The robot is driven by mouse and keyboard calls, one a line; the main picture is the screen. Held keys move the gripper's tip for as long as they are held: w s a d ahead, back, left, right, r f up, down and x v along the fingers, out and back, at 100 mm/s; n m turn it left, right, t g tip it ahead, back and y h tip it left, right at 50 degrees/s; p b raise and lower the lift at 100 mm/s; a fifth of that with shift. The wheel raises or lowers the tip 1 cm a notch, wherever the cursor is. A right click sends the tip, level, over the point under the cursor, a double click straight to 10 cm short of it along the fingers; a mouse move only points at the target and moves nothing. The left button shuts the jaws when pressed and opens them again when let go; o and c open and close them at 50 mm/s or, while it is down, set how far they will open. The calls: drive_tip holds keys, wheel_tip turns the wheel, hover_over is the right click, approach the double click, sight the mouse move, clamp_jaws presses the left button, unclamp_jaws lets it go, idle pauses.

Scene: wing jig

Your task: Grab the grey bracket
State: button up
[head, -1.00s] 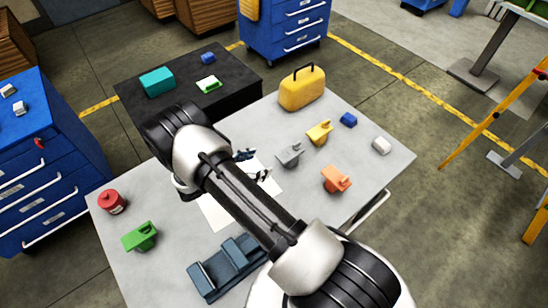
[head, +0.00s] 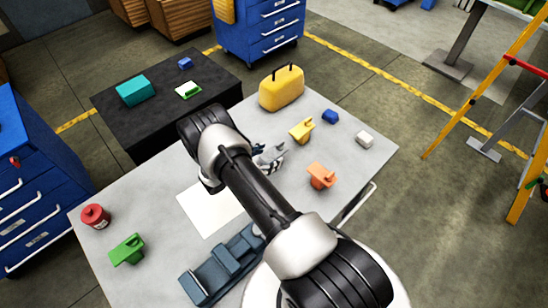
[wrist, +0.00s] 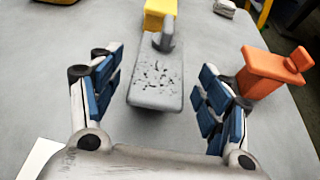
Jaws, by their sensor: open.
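The grey bracket (wrist: 155,82) lies on the grey table in the wrist view, a flat block with an upright tab at its far end. It sits between and slightly beyond the fingers of my gripper (wrist: 162,92), which is open and empty. Neither finger appears to touch it. In the head view my gripper (head: 268,156) is low over the table, and the bracket is mostly hidden by the fingers there.
An orange bracket (wrist: 270,72) stands just right of my right finger; it also shows in the head view (head: 321,175). A yellow bracket (head: 302,130) is close behind the grey one.

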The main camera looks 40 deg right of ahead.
sight(271, 155)
drive_tip(key=x, duration=0.4)
drive_tip(key=shift+a+f, duration=0.1)
drive_tip(key=shift+c, duration=0.5)
drive_tip(key=c, duration=1.3)
